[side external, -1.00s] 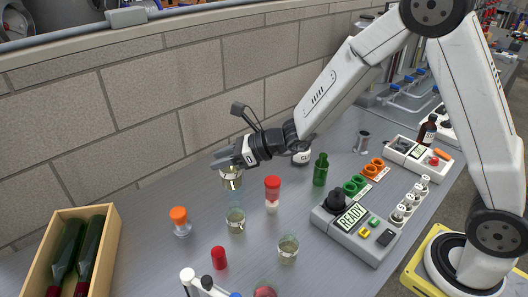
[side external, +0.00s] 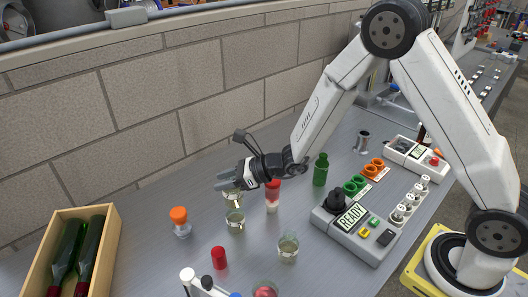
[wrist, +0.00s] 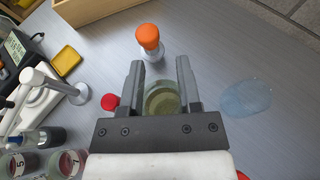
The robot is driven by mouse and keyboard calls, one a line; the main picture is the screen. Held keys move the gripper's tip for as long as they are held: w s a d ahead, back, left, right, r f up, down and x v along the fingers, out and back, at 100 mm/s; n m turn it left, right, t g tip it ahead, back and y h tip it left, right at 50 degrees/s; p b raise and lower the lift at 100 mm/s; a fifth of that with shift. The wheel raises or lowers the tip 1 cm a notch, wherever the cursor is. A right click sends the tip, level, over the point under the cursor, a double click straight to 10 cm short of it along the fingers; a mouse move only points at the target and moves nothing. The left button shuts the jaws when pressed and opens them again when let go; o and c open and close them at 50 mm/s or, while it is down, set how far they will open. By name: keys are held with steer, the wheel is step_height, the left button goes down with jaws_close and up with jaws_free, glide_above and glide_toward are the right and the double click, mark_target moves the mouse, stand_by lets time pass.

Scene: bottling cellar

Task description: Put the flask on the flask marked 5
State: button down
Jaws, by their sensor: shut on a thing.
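My gripper (side external: 229,181) is shut on a clear flask (side external: 232,199) with pale yellow-green liquid, held upright; the held flask also shows between the fingers in the wrist view (wrist: 163,100). Another clear flask (side external: 235,223) stands just below it in the side view; I cannot tell whether they touch. The flask marked 5 (wrist: 18,165) has dark contents and sits at the lower left of the wrist view, beside a flask marked 7 (wrist: 66,163).
An orange-capped flask (side external: 181,222), a red stopper (side external: 219,258) and a red-topped vial (side external: 272,196) stand nearby. A bluish puddle (wrist: 247,97) lies right of the fingers in the wrist view. A bottle crate (side external: 106,252) and a READY device (side external: 356,232) flank the area.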

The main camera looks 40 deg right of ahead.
steer(key=shift+f, duration=0.2)
steer(key=shift+f, duration=0.25)
steer(key=shift+c, duration=1.5)
jaws_free()
steer(key=shift+r, duration=0.2)
steer(key=shift+s+d+r, duration=0.25)
steer(key=shift+s+d, duration=0.1)
steer(key=shift+d, duration=0.05)
steer(key=v, duration=1.1)
steer(key=shift+a, duration=0.1)
